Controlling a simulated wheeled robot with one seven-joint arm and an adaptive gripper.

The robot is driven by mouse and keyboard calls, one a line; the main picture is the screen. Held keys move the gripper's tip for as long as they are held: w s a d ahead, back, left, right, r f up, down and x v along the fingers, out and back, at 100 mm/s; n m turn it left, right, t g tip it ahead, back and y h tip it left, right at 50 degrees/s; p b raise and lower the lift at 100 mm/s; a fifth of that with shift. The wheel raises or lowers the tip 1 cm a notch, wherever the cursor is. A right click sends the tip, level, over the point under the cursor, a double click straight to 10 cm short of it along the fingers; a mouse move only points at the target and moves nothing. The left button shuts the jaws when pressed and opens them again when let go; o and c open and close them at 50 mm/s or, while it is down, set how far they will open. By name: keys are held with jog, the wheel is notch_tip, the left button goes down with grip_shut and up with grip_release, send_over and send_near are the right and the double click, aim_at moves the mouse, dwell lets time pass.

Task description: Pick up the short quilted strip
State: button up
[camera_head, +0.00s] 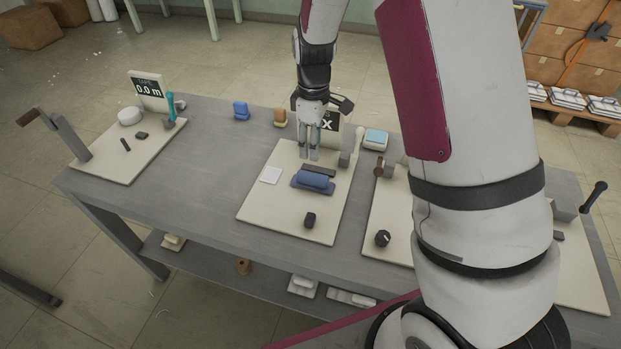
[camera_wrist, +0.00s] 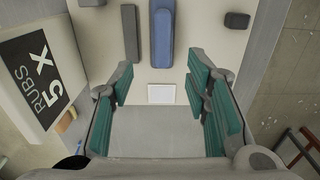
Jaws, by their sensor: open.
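I cannot make out quilting on any piece, so I cannot tell for certain which is the short quilted strip. A blue, rounded long piece (camera_head: 314,180) lies on a flat darker blue base on the middle cream board (camera_head: 285,218); it also shows at the top of the wrist view (camera_wrist: 163,30). A thin dark grey strip (camera_head: 320,171) lies beside it, also in the wrist view (camera_wrist: 130,33). My gripper (camera_head: 308,157) is open and empty, pointing down over the board's far part. In the wrist view its teal-padded fingers (camera_wrist: 161,84) stand apart, either side of a white square (camera_wrist: 161,94).
A sign reading "RUBS X5" (camera_wrist: 40,80) stands close beside my gripper. A small dark block (camera_head: 310,220) is near the board's front. Other boards flank it, the left with a "0.0 m" sign (camera_head: 148,88). Bare grey table (camera_head: 215,150) lies left of the middle board.

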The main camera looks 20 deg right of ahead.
aim_at(313, 174)
notch_tip(313, 174, down, 6)
jog(key=shift+f, duration=0.25)
jog(key=shift+s+f+p, duration=0.2)
jog(key=shift+f+p, duration=0.45)
jog(key=shift+f, duration=2.1)
grip_shut()
